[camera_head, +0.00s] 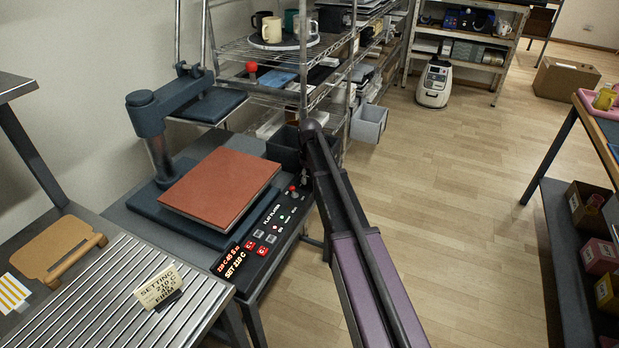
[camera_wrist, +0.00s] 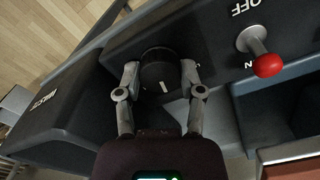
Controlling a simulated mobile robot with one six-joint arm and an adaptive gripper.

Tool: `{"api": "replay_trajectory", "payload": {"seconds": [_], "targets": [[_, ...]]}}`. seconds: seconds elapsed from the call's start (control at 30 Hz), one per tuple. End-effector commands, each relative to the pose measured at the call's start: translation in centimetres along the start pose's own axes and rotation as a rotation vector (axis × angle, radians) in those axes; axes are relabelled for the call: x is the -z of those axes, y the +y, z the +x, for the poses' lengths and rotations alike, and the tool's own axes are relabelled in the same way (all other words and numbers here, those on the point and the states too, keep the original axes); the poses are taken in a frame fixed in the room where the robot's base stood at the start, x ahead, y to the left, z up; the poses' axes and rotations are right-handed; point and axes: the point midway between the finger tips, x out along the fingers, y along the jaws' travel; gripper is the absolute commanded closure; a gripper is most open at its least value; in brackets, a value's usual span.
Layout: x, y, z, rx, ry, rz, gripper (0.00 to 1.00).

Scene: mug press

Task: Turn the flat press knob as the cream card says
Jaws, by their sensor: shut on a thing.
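The flat press (camera_head: 220,185) stands on the bench at the left, with a red-brown pad and its upper arm swung aside. Its black control panel (camera_head: 262,237) has red displays reading 210 C 45 S and SET 210 C. The cream card (camera_head: 160,288) stands on the slatted table and reads SETTING 210 C, with FIRM at the bottom. In the wrist view, my gripper (camera_wrist: 160,76) is shut on a round black knob (camera_wrist: 158,72) with a white mark, one finger on each side. In the head view, my arm hides the knob.
A red-tipped lever (camera_wrist: 266,62) marked OFF and ON sits close to the knob. A wire shelf (camera_head: 262,52) with mugs stands behind the press. A grey bin (camera_head: 370,122) hangs from it. The wooden floor (camera_head: 455,180) to the right is clear.

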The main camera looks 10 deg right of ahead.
Motion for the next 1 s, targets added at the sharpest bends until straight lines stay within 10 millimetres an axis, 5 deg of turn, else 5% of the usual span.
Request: {"api": "replay_trajectory", "payload": {"seconds": [0.6,1.0], "targets": [[-0.14,0.00,0.03,-0.001,-0.002,0.547,0.97],[-0.14,-0.04,0.03,-0.001,-0.002,0.692,0.97]]}}
